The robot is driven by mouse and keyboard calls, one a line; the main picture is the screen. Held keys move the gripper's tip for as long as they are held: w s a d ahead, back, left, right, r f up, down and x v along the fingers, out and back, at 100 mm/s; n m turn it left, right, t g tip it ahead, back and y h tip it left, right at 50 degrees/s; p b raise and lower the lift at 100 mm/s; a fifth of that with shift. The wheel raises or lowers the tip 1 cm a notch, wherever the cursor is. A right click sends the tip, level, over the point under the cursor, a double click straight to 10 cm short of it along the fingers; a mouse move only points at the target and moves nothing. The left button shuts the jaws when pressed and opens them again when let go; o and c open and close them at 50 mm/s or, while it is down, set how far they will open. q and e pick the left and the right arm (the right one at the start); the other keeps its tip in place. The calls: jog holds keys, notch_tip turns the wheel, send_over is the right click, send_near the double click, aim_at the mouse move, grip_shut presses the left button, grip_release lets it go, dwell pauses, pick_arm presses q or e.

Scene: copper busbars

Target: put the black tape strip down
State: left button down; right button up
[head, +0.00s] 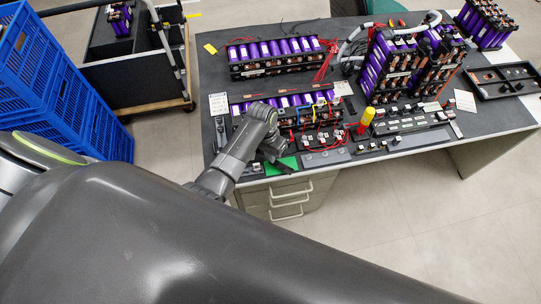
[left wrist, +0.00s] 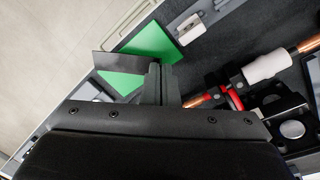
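My left gripper (head: 272,160) is low over the near edge of the workbench, next to a green sheet (head: 283,166). In the left wrist view its two fingers (left wrist: 156,82) are close together on the right end of the black tape strip (left wrist: 118,65). The strip sticks out to the left, over the green sheet (left wrist: 150,42), and covers its middle. I cannot tell whether the strip touches the sheet. The strip cannot be made out in the head view. My right gripper is not in view.
Purple battery modules (head: 275,52) with red wires stand on the dark workbench (head: 215,60). A yellow-handled tool (head: 367,117) stands right of my gripper. The left wrist view shows copper rods (left wrist: 307,43) and red and black parts close by on the right. Blue crates (head: 60,85) stand at left.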

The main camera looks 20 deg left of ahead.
pick_arm(q)
jog(key=shift+f, duration=0.6)
jog(key=c, duration=1.7)
grip_release()
jog(key=shift+c, duration=0.2)
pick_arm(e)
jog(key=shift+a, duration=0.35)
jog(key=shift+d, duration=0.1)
pick_arm(q)
jog(key=shift+r, duration=0.45)
jog(key=r, duration=0.3)
jog(key=a+r, duration=0.1)
jog(key=r, duration=0.7)
jog(key=shift+w+a+r, duration=0.15)
jog(key=shift+a+r, duration=0.05)
jog(key=shift+a, duration=0.15)
